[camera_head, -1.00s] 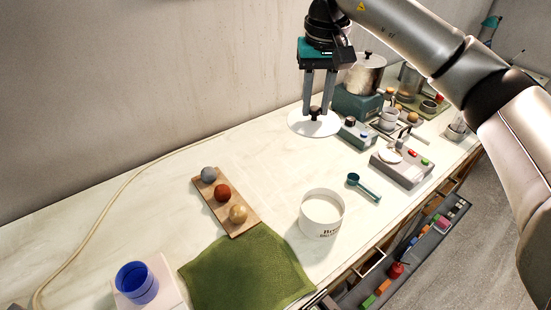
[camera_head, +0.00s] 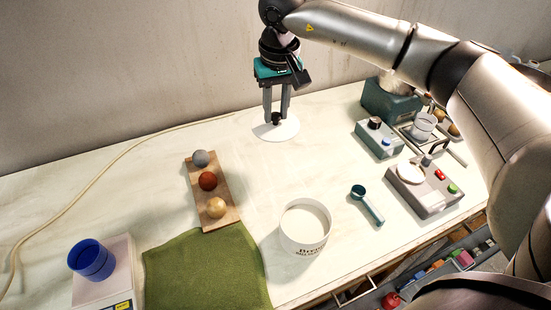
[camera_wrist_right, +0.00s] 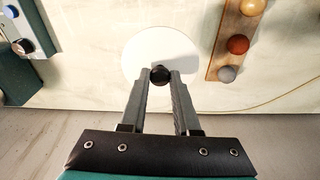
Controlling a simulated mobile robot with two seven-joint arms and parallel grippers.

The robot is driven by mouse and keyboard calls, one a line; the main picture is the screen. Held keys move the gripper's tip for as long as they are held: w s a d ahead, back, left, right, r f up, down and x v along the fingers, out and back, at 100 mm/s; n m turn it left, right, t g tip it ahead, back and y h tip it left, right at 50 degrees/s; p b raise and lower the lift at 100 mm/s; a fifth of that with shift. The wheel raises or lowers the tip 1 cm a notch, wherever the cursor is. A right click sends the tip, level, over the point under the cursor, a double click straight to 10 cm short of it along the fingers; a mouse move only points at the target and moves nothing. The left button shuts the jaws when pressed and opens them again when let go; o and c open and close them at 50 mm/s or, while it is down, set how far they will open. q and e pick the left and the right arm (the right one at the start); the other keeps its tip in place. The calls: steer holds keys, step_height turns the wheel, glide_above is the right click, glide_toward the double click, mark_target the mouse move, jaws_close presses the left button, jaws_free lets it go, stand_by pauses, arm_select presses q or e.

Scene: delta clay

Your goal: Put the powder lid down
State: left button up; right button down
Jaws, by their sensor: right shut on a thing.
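The powder lid is a white disc (camera_head: 287,131) with a small black knob. My right gripper (camera_head: 276,118) points down and is shut on the knob. The lid is level and at or just above the counter, behind the tub; I cannot tell whether it touches. In the right wrist view the lid (camera_wrist_right: 147,50) shows beyond my fingertips (camera_wrist_right: 160,77), with the knob between them. The open white tub (camera_head: 305,228), filled with pale powder, stands on the counter. My left gripper is not in view.
A wooden board (camera_head: 226,193) with three clay balls lies left of the lid. A green cloth (camera_head: 205,270) lies in front. A teal scoop (camera_head: 367,204) and grey devices (camera_head: 425,188) stand to the right. Bare counter surrounds the lid.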

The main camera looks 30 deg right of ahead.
mark_target(278, 128)
step_height(278, 128, down, 15)
steer(key=shift+r, duration=0.1)
stand_by(0.3)
steer(key=shift+f+b, duration=0.2)
steer(key=shift+b, duration=0.2)
steer(key=c, duration=0.6)
jaws_free()
steer(key=shift+c, duration=0.2)
steer(key=shift+r, duration=0.15)
steer(key=shift+r+p, duration=0.25)
steer(key=shift+p, duration=0.05)
steer(key=r, duration=0.4)
steer(key=s+r, duration=0.1)
steer(key=r, duration=0.6)
steer(key=shift+s+r, duration=0.2)
steer(key=shift+r, duration=0.1)
